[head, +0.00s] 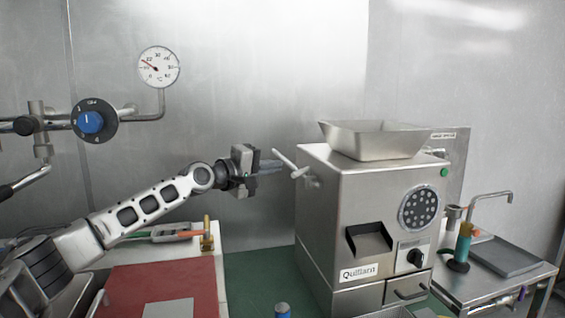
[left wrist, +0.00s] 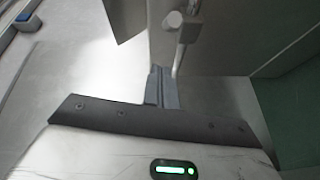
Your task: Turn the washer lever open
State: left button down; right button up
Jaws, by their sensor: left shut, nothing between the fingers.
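A pale rod-shaped lever (head: 289,163) sticks out from the left side of the steel grinder (head: 335,215), near its top. It slants up to the left from its pivot. It also shows in the left wrist view (left wrist: 181,45), just ahead of my fingers. My left gripper (head: 277,166) is shut and empty, with its fingertips right beside the lever. In the left wrist view the shut fingers (left wrist: 161,88) lie close to the lever's end; I cannot tell if they touch it. My right gripper is not in view.
A steel hopper tray (head: 375,142) sits on the grinder. A dial gauge (head: 159,67) and a blue knob (head: 90,122) are on wall pipes at the left. A red board (head: 160,285) lies below my left arm. A side table with a tap (head: 490,198) stands at the right.

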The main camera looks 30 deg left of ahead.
aim_at(300, 172)
pick_arm(q)
jog(key=d, duration=0.1)
jog(key=d+p, duration=0.1)
jog(key=d, duration=0.1)
jog(key=shift+s+d+f+p, duration=0.2)
jog(key=shift+d+f+p, duration=0.1)
jog(key=shift+p, duration=0.1)
jog(key=shift+w+f, duration=0.1)
